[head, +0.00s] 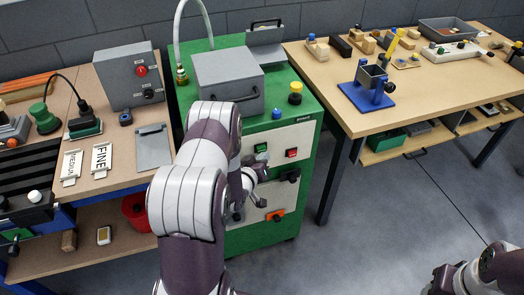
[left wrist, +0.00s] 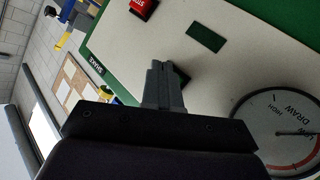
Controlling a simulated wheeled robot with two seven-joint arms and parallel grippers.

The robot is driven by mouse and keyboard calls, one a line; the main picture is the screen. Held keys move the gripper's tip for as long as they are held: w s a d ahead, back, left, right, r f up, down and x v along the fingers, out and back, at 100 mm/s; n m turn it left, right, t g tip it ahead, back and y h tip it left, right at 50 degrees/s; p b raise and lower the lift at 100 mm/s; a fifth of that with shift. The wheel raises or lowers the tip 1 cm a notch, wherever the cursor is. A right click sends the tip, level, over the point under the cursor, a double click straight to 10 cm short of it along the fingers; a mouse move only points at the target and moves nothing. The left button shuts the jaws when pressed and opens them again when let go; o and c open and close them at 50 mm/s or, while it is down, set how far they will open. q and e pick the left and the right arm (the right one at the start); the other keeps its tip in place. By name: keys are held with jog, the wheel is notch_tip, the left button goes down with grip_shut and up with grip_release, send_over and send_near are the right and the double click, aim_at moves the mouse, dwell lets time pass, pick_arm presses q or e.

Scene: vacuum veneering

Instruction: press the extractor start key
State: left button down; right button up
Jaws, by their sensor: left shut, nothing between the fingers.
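The green start key (head: 261,147) is on the pale front panel (head: 236,143) of the green extractor cabinet, left of the red stop key (head: 291,153). My left gripper (head: 261,168) is close in front of the panel, just below the green key in the head view. In the left wrist view its fingers (left wrist: 166,72) are shut and empty. They cover most of a dark key behind them, seemingly the start key. I cannot tell whether they touch it. The red stop key also shows at the top of the left wrist view (left wrist: 143,7). My right gripper is not in view.
A draw gauge (left wrist: 280,132) is to the right of my fingers in the left wrist view. A yellow-topped button (head: 295,92) and a grey box (head: 228,78) stand on the cabinet. Workbenches flank it left (head: 118,190) and right (head: 440,95). Floor is clear at front right.

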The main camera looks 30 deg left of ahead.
pick_arm(q)
jog(key=shift+w+a, duration=0.35)
jog(key=shift+a, duration=0.05)
dwell(1.0)
jog(key=shift+s+d, duration=0.65)
jog(key=shift+d, duration=0.05)
jog(key=shift+s+d+p, duration=0.55)
jog(key=shift+s+d, duration=1.05)
jog(key=shift+d, duration=0.3)
